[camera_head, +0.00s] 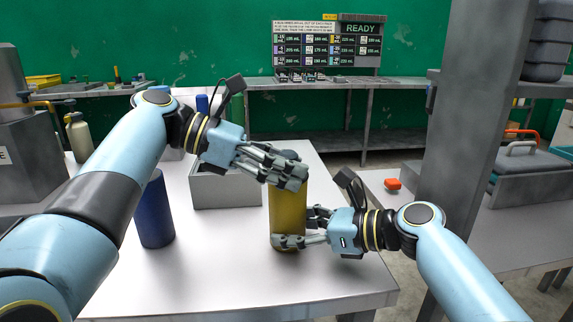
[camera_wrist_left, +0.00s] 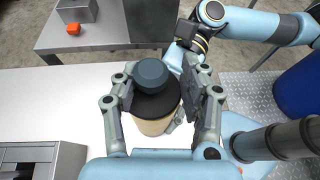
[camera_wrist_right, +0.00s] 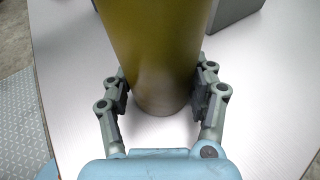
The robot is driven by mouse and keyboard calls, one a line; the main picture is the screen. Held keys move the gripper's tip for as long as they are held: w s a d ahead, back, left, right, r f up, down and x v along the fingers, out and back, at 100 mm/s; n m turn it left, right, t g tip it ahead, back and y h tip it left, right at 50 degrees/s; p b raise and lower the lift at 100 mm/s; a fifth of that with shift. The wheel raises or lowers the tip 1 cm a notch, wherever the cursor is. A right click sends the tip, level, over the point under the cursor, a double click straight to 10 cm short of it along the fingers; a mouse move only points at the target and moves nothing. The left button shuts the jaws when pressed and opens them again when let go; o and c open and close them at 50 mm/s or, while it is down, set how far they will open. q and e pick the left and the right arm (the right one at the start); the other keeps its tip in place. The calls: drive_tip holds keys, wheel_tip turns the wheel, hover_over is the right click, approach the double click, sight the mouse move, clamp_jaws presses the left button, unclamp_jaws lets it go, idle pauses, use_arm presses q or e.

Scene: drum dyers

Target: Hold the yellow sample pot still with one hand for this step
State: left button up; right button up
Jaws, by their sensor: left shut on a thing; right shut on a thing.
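The yellow sample pot (camera_head: 287,215) stands upright on the white table, and its body fills the upper middle of the right wrist view (camera_wrist_right: 152,50). Its dark blue-grey cap (camera_wrist_left: 151,75) shows from above in the left wrist view. My left gripper (camera_head: 287,172) is shut on the top of the pot, fingers on either side of the cap, and hides much of it in the head view. My right gripper (camera_head: 296,228) is shut around the lower body of the same pot, near the tabletop.
A dark blue pot (camera_head: 155,215) stands to the left, partly behind my left arm. A grey bin (camera_head: 225,190) sits behind the yellow pot. The table front (camera_head: 225,280) is clear. A grey post (camera_head: 470,110) rises at right. A board (camera_head: 329,45) reads READY.

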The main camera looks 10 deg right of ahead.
use_arm(q)
drive_tip(key=shift+f, duration=0.15)
drive_tip(key=o, duration=1.2)
drive_tip(key=shift+c, duration=0.2)
drive_tip(key=shift+a, duration=0.1)
drive_tip(key=v, duration=1.2)
